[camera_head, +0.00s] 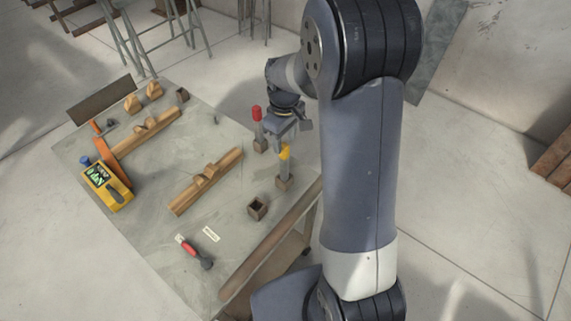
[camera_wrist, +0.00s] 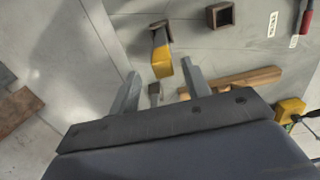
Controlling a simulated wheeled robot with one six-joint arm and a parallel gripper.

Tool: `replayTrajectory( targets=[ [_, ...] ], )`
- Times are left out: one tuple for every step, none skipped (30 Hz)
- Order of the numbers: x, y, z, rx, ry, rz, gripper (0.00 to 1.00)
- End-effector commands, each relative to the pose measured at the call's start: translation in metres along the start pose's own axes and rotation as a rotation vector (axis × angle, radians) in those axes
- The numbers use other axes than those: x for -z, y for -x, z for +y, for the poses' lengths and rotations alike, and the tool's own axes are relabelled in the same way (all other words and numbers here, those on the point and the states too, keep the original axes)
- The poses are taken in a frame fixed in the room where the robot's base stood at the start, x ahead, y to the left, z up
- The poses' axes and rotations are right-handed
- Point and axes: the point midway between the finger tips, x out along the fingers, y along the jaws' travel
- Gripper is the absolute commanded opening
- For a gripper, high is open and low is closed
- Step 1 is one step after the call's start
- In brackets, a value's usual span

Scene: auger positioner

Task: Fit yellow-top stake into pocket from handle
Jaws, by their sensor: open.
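The yellow-top stake (camera_head: 285,158) stands upright in a dark brown socket block (camera_head: 284,183) near the table's right edge. In the wrist view its yellow top (camera_wrist: 163,62) shows just beyond my fingertips, roughly between them. My gripper (camera_wrist: 163,80) is open, with nothing held; in the head view it hangs close above and behind the stake. An empty square pocket (camera_head: 258,206) sits nearer the front edge, and it also shows in the wrist view (camera_wrist: 220,15). A tool with a red handle (camera_head: 187,246) lies in front, beside a small white label (camera_head: 211,234).
A red-top stake (camera_head: 257,117) stands in another block behind my gripper. A wooden rail (camera_head: 208,181) lies mid-table. A yellow device (camera_head: 107,186) and further wood pieces (camera_head: 145,132) are at the left. The table surface (camera_head: 170,235) is bare front left.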

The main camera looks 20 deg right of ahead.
Motion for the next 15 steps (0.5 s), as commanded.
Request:
replayTrajectory(
  targets=[
    [-0.001,-0.006,-0.001,0.002,0.0,-0.003,0.45],
    [-0.001,-0.009,-0.001,0.001,0.0,-0.002,0.45],
    [-0.001,-0.012,-0.001,0.001,0.0,-0.001,0.45],
    [-0.001,-0.014,-0.001,0.001,0.0,-0.001,0.45],
    [-0.001,-0.015,-0.001,0.001,0.0,-0.002,0.45],
    [-0.001,-0.018,-0.001,0.001,0.0,-0.002,0.45],
    [-0.001,-0.02,-0.001,0.001,0.0,-0.001,0.45],
    [-0.001,-0.023,-0.002,0.001,0.0,-0.002,0.45],
    [-0.002,-0.028,-0.002,0.002,0.0,-0.003,0.45],
    [-0.002,-0.032,-0.003,0.002,0.0,-0.003,0.45],
    [-0.002,-0.036,-0.003,0.002,0.0,-0.004,0.45],
    [-0.003,-0.042,-0.004,0.003,0.0,-0.004,0.45],
    [-0.003,-0.046,-0.004,0.002,0.0,-0.004,0.45],
    [-0.002,-0.051,-0.004,0.002,0.0,-0.003,0.45],
    [-0.002,-0.056,-0.004,0.002,0.0,-0.003,0.45]
  ],
)
